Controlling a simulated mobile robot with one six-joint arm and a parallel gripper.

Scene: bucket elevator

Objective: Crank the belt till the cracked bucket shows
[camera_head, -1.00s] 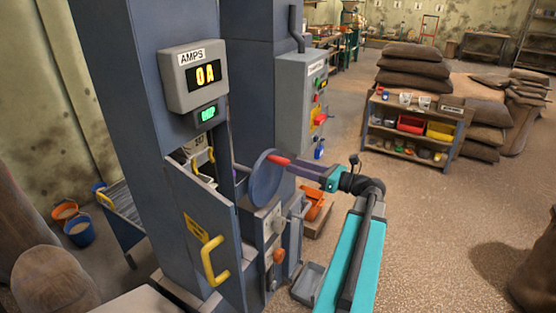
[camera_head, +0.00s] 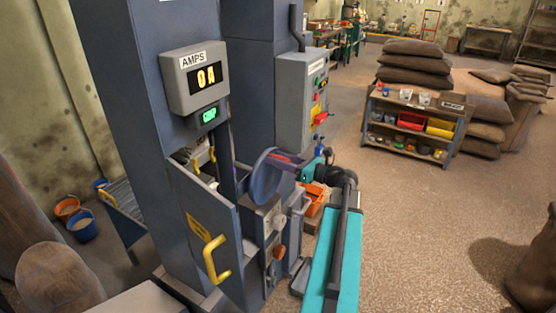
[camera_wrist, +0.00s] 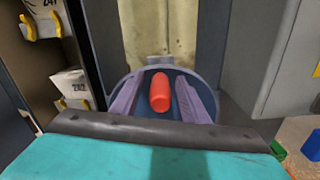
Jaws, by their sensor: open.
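The crank wheel (camera_head: 265,177) is a blue-grey disc on the side of the elevator column, with a red handle (camera_wrist: 159,92) standing out from it. My gripper (camera_wrist: 160,102) is open, with one finger on each side of the red handle and a gap to both. It also shows beside the wheel in the head view (camera_head: 298,165). The hatch door (camera_head: 205,235) with a yellow pull stands open. Behind it, a small part of the inside shows, with a yellow piece (camera_head: 197,165). In the wrist view, white numbered labels (camera_wrist: 70,84) show beside yellow pieces. No crack can be made out.
An AMPS display (camera_head: 195,78) reads 0A above a small green readout. A grey control box (camera_head: 302,105) with a red switch is behind the wheel. An orange bin (camera_head: 313,198) is low beside the arm. A shelf (camera_head: 412,130) and sacks stand right; the floor in front is open.

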